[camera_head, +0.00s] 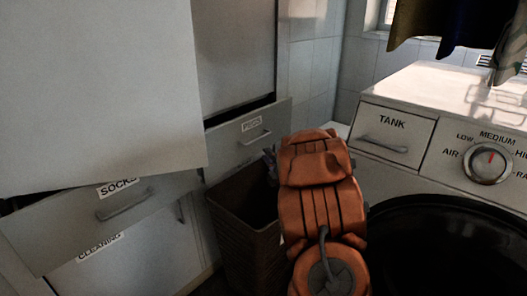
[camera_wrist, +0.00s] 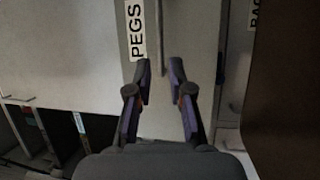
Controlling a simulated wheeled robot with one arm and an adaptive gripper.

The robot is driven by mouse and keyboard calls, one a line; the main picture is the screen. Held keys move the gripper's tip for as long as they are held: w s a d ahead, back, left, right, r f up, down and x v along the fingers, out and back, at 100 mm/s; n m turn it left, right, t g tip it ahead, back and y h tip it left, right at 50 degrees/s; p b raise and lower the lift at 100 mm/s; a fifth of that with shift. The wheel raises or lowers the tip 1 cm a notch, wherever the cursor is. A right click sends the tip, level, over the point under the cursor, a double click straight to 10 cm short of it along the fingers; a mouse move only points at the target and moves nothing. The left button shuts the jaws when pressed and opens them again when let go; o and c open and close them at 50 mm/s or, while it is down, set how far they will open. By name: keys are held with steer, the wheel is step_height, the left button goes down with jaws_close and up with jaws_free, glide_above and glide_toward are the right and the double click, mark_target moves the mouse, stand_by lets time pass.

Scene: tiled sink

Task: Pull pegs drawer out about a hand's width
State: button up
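The pegs drawer (camera_head: 222,140) is a grey front with a PEGS label and a bar handle (camera_head: 256,140), left of centre in the head view. A dark gap shows above its front. In the wrist view the PEGS label (camera_wrist: 136,28) is at the top, and the handle (camera_wrist: 162,40) runs as a thin bar just beyond the fingertips. My gripper (camera_wrist: 160,72) is open, one finger on each side of the handle's line. Contact with the handle cannot be made out. In the head view my gripper (camera_head: 270,165) is small, dark and partly hidden by my orange arm.
A SOCKS drawer (camera_head: 75,220) stands out at lower left, with a CLEANING front (camera_head: 140,255) below. A large pale panel (camera_head: 90,80) covers the upper left. A dark bin (camera_head: 250,225) stands below the pegs drawer. A machine with a TANK drawer (camera_head: 392,130) is at right.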

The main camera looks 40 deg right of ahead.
steer(key=shift+v, duration=1)
steer(key=shift+r, duration=0.1)
